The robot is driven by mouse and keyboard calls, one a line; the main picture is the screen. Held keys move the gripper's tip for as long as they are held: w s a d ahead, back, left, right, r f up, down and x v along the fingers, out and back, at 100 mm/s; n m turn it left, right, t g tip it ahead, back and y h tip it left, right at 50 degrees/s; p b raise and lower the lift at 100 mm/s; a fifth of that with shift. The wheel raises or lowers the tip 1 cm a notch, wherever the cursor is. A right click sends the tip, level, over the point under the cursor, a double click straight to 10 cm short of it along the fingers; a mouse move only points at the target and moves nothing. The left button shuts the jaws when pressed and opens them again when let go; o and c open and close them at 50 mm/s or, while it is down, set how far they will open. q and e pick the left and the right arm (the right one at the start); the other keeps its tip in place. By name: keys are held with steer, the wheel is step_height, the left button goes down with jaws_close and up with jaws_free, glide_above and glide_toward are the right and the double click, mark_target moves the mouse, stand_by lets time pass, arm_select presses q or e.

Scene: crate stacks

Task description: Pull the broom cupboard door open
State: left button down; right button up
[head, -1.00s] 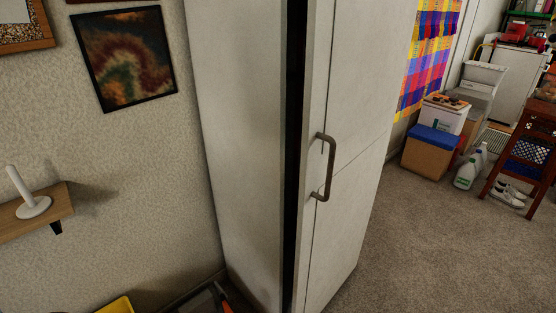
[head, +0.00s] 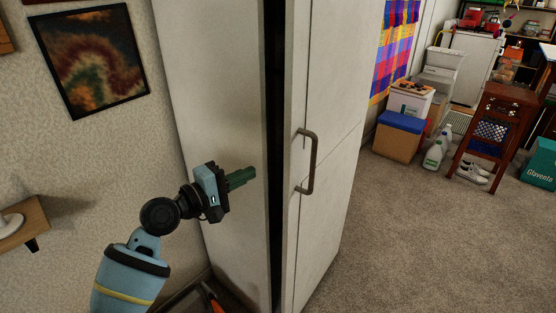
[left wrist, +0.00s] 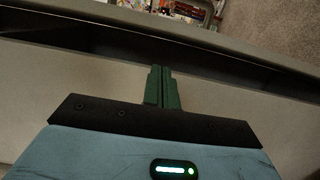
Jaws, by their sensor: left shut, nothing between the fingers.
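The broom cupboard (head: 215,90) is tall and off-white. Its door (head: 340,85) stands slightly ajar, with a dark gap (head: 275,130) along the edge nearest me. A grey-brown bar handle (head: 312,163) is fixed upright on the door's face. My left gripper (head: 252,176) has its green fingers together and empty, in front of the cupboard's side panel, just left of the gap. I cannot tell whether the fingertips touch anything. My right gripper is out of view.
Carpeted floor (head: 415,240) is clear to the right of the door. A blue-lidded box (head: 398,138), bottles (head: 433,155) and a wooden stand (head: 492,125) stand farther back. A wall shelf (head: 22,222) and a framed picture (head: 92,58) are on the left wall.

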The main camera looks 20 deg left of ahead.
arm_select(q)
steer(key=x, duration=1)
steer(key=shift+f, duration=0.15)
